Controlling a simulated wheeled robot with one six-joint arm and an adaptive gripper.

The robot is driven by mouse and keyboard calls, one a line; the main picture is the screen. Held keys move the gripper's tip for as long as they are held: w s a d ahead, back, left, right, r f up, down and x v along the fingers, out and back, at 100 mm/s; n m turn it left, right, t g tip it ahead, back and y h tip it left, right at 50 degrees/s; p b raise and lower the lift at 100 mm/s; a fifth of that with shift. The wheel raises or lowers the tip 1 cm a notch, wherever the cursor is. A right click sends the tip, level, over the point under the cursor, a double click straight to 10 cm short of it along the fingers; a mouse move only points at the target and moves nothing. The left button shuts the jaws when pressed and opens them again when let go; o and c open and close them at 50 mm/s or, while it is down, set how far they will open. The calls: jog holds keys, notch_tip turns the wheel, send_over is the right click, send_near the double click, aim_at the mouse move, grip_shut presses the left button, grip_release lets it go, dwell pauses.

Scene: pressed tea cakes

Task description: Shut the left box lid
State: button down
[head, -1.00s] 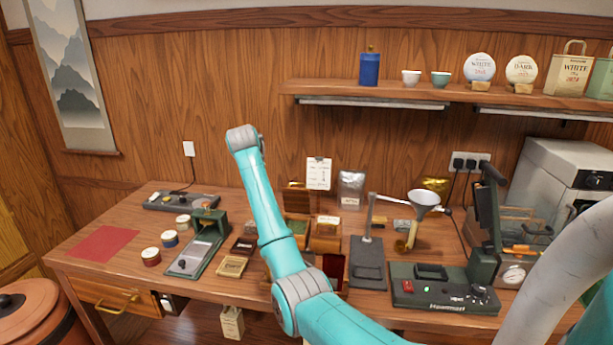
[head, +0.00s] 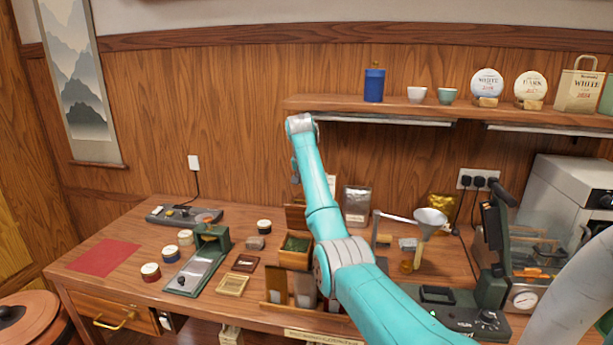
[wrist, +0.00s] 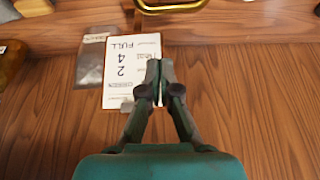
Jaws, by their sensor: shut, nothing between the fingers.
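The left box (head: 291,262) is a small wooden box on the table, with green stuff inside. Its lid (head: 295,217) stands open at the back edge. My arm hides the area just right of this box. My gripper (wrist: 160,65) is shut and empty in the wrist view, its two dark fingers together. It points toward a printed card (wrist: 132,72) on a wooden surface. Neither the box nor its lid can be made out in the wrist view. My fingers cannot be made out in the head view, so their distance from the lid is unclear.
A dark wooden tray (head: 245,263), a slatted wooden piece (head: 232,284) and a green tool (head: 197,272) lie left of the box. A grey pouch (head: 356,201) and a funnel stand (head: 431,221) are to the right. The shelf (head: 330,104) overhangs behind.

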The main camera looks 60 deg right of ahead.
aim_at(301, 214)
jog(key=shift+s+a+f, duration=0.25)
jog(key=shift+a+f, duration=0.45)
jog(key=shift+s+a+f, duration=0.25)
jog(key=shift+a+f, duration=0.4)
jog(key=shift+a, duration=0.05)
jog(key=shift+a, duration=0.1)
